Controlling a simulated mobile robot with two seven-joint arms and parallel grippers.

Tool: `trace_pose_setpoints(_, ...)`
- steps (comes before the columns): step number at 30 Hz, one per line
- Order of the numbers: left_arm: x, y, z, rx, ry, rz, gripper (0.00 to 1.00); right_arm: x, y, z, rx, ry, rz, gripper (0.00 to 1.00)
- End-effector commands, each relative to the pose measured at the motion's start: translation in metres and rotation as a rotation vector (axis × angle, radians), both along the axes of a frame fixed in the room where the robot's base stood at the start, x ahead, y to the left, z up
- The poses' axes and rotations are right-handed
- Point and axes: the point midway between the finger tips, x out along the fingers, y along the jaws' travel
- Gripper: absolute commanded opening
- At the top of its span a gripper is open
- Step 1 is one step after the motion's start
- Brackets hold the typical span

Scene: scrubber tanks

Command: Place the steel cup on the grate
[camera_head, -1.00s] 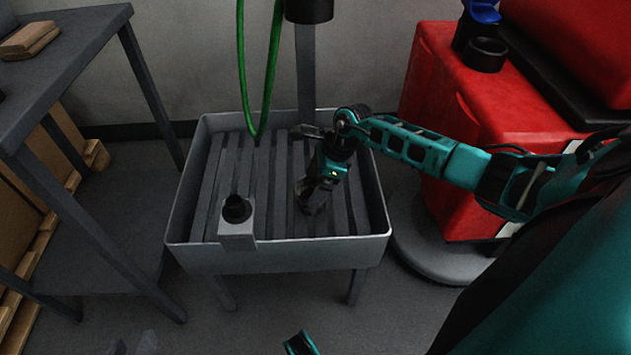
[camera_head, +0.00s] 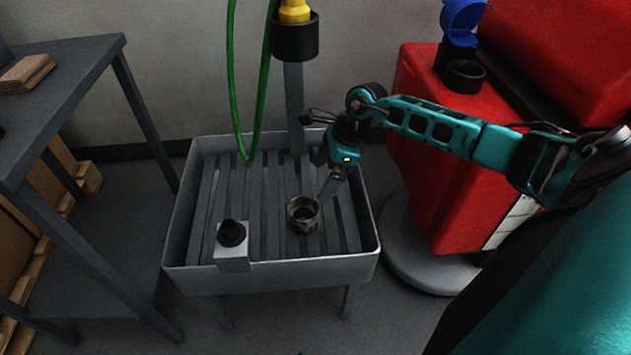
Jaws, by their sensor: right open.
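The steel cup (camera_head: 303,215) stands upright on the slatted grate (camera_head: 270,186) inside the grey basin, right of the middle. Its open top faces up. My right gripper (camera_head: 326,190) is open just above and to the right of the cup, apart from it or nearly so; the fingers are small and partly hidden by the wrist. My left gripper does not show.
The grey basin's rim (camera_head: 270,287) surrounds the grate, with a black knob (camera_head: 232,233) on its front left. A green hose (camera_head: 234,80) hangs behind. A red machine (camera_head: 440,170) stands right, a dark table (camera_head: 75,95) left.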

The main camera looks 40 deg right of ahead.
Motion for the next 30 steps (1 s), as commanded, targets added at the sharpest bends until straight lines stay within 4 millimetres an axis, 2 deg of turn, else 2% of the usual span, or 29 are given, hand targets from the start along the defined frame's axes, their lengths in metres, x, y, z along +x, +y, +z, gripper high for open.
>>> trace_pose_setpoints(4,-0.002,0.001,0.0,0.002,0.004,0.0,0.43,-0.003,0.0,0.01,0.012,0.0,-0.002,1.0)
trace_pose_setpoints(5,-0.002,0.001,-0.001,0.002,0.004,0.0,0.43,-0.004,0.005,0.01,0.031,-0.001,-0.006,1.0)
trace_pose_setpoints(7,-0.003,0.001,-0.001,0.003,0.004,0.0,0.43,-0.006,0.028,0.008,0.117,-0.006,-0.026,1.0)
trace_pose_setpoints(8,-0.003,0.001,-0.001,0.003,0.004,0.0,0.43,-0.007,0.045,0.007,0.181,-0.008,-0.043,1.0)
trace_pose_setpoints(10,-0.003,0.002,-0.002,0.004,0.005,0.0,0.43,-0.013,0.094,0.008,0.385,-0.004,-0.114,1.0)
trace_pose_setpoints(12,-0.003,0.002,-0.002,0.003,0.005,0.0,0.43,-0.019,0.148,0.02,0.653,0.024,-0.24,1.0)
trace_pose_setpoints(15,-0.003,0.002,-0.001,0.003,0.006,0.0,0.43,-0.024,0.202,0.048,1.057,0.124,-0.504,1.0)
trace_pose_setpoints(16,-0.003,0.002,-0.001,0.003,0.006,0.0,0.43,-0.025,0.21,0.057,1.171,0.166,-0.598,1.0)
trace_pose_setpoints(18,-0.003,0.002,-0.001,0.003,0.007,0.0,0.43,-0.025,0.22,0.071,1.421,0.285,-0.837,1.0)
trace_pose_setpoints(21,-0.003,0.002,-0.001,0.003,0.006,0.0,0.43,-0.028,0.213,0.074,1.722,0.498,-1.227,1.0)
trace_pose_setpoints(23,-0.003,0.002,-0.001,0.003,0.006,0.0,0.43,-0.034,0.204,0.063,1.865,0.649,-1.485,1.0)
trace_pose_setpoints(27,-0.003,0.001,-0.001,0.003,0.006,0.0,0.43,-0.066,0.188,0.02,2.048,1.023,-2.083,1.0)
trace_pose_setpoints(28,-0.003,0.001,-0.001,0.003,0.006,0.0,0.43,-0.075,0.187,0.01,-1.976,-1.054,2.112,1.0)
trace_pose_setpoints(30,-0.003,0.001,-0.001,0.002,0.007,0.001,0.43,-0.096,0.188,-0.009,-1.717,-1.052,2.031,1.0)
